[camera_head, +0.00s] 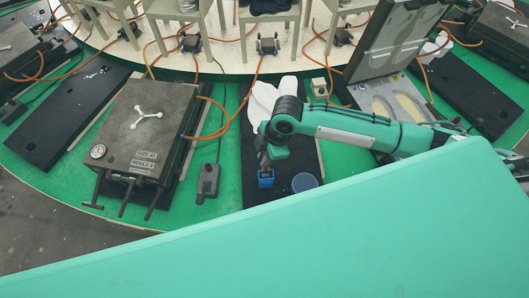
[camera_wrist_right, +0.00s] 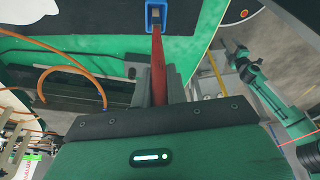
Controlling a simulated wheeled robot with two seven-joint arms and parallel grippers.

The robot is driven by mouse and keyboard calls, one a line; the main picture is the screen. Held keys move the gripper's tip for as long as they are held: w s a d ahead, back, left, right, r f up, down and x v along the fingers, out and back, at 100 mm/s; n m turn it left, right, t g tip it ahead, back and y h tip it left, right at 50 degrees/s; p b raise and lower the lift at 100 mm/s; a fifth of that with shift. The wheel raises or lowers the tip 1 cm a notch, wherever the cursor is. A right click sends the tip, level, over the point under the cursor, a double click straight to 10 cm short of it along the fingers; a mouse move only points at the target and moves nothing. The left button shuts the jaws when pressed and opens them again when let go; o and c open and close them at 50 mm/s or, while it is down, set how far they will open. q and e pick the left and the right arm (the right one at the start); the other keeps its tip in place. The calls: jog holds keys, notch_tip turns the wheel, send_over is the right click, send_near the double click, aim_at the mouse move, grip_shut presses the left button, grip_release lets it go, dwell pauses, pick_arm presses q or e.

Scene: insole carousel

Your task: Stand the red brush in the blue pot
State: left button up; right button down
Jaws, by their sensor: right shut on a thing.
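My right gripper (camera_head: 265,163) points down just above the small blue pot (camera_head: 266,180), which stands on a dark mat. In the right wrist view my right gripper (camera_wrist_right: 157,85) is shut on the red brush (camera_wrist_right: 157,60). The brush runs from the fingers to the blue pot (camera_wrist_right: 156,4), and its far end meets the pot's dark opening. I cannot tell how deep the end sits. A teal arm that seems to be my left one shows at the right of that view, with its gripper (camera_wrist_right: 240,58) small and its fingers unclear.
A flat blue disc (camera_head: 305,183) lies right of the pot. White insole-like shapes (camera_head: 262,100) lie behind it on the mat. A grey press box (camera_head: 145,135) and a small dark control box (camera_head: 208,180) stand to the left. Orange hoses (camera_head: 222,115) cross the green surface.

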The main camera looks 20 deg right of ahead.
aim_at(265, 169)
jog(key=shift+f+b, duration=0.75)
jog(key=shift+f, duration=1.65)
jog(key=c, duration=1.3)
grip_release()
jog(key=b+v, duration=0.3)
jog(key=v, duration=1)
jog(key=shift+d+r+b, duration=0.15)
jog(key=shift+r+b, duration=0.2)
